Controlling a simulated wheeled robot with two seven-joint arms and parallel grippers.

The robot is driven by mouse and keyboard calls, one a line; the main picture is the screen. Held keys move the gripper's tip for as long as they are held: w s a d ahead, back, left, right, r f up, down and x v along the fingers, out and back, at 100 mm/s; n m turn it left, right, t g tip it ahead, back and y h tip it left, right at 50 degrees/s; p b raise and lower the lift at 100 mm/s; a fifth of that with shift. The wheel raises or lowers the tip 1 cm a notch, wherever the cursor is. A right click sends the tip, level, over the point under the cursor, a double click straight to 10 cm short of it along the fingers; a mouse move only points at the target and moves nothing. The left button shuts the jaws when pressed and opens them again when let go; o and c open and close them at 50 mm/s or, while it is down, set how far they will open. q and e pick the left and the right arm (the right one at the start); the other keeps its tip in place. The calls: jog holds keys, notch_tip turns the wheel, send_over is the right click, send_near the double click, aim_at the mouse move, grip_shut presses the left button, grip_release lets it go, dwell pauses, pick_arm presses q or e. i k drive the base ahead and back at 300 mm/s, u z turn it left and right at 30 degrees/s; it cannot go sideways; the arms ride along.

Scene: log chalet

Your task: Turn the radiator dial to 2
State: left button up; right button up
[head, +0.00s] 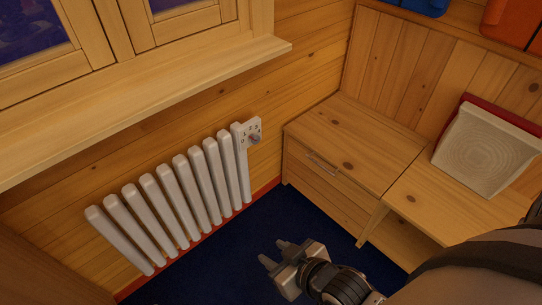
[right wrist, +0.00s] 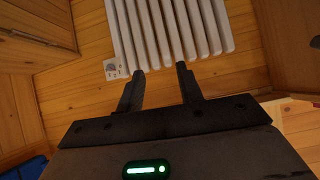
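The white radiator (head: 178,203) stands against the log wall under the window sill. Its dial (head: 254,137) is a small grey knob on a white numbered plate at the radiator's upper right end; the knob's setting is too small to read. My right gripper (head: 273,254) is low over the blue floor, in front of the radiator and below the dial, touching neither. In the right wrist view its two fingers (right wrist: 159,72) are apart with nothing between them. The radiator (right wrist: 165,30) and the dial plate (right wrist: 114,68) show beyond them, the plate left of the fingers. My left gripper is not in view.
A wooden bench with a drawer (head: 340,175) stands right of the dial, close to it. A pale cushion-like panel (head: 485,150) leans on the bench's right part. The window sill (head: 150,95) juts out above the radiator. The blue floor (head: 225,260) in front of the radiator is clear.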

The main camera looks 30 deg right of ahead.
aim_at(255, 140)
jog(key=z, duration=1.05)
jog(key=i, duration=0.55)
jog(key=u, duration=0.9)
